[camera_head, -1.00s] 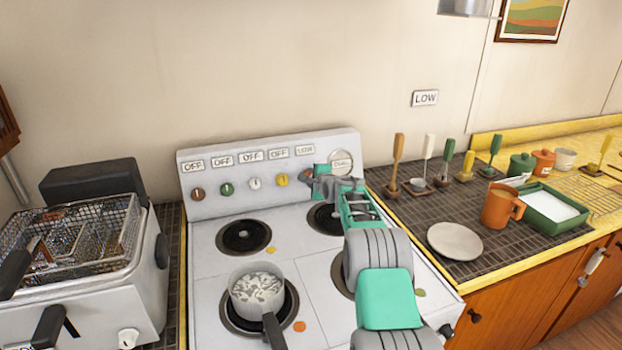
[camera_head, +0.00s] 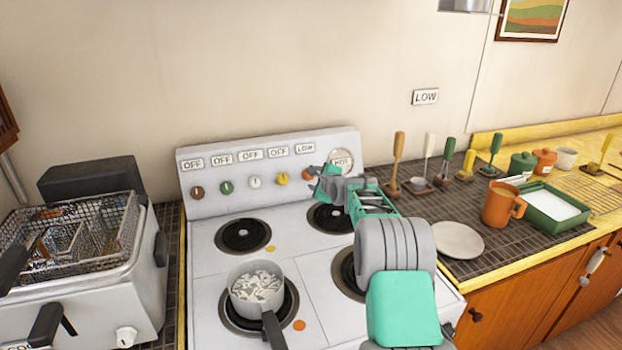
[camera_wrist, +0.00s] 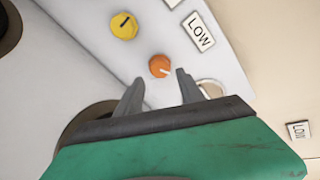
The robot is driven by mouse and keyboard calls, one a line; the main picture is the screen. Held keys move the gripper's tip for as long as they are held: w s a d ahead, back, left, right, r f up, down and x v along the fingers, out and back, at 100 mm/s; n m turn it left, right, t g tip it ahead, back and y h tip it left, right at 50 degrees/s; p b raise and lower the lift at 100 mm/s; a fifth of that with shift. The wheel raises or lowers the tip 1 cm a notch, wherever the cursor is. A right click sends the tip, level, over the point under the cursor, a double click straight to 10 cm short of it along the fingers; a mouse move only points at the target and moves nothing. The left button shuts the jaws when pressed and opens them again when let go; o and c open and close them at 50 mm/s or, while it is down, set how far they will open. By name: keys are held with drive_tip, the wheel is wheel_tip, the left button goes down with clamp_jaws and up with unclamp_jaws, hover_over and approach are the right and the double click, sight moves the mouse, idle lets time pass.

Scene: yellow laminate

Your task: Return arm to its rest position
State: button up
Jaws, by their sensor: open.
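My gripper (camera_head: 316,171) is open and empty in front of the right end of the stove's control panel. In the wrist view its two grey fingers (camera_wrist: 158,92) stand apart, with the orange knob (camera_wrist: 160,66) beyond them and not gripped. A label reading LOW (camera_wrist: 199,32) is above that knob, and a yellow knob (camera_wrist: 124,25) is beside it. In the head view the LOW label (camera_head: 305,148) is the rightmost of the row; the others read OFF. The round indicator (camera_head: 341,161) at the panel's right end reads HOT. My arm reaches over the stove's right burners.
A pot (camera_head: 257,286) stands on the front left burner, its handle toward me. A deep fryer (camera_head: 120,290) is left of the stove. On the right counter are a plate (camera_head: 457,240), an orange mug (camera_head: 500,204), a green tray (camera_head: 535,222) and several upright utensils. Open space lies above the stove.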

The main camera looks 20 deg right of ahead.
drive_tip(key=shift+s+r, duration=0.2)
drive_tip(key=shift+s, duration=0.45)
drive_tip(key=s+a+r+n+g, duration=0.1)
drive_tip(key=s+a+n+g, duration=0.2)
drive_tip(key=s+a+n, duration=0.5)
drive_tip(key=s+a+r+n+g, duration=0.2)
drive_tip(key=s+a+n, duration=0.25)
drive_tip(key=s, duration=0.75)
drive_tip(key=s+a+f+n+g, duration=0.1)
drive_tip(key=s+f+n, duration=0.1)
drive_tip(key=s, duration=0.7)
drive_tip(key=s+a+f+n+g, duration=0.2)
drive_tip(key=s+n, duration=0.3)
drive_tip(key=s, duration=0.4)
drive_tip(key=s+a+f+n+g, duration=0.2)
drive_tip(key=s+f+n, duration=0.1)
drive_tip(key=s, duration=0.7)
drive_tip(key=shift+s+f+n, duration=0.1)
drive_tip(key=shift+f+n, duration=0.15)
drive_tip(key=shift+n, duration=0.4)
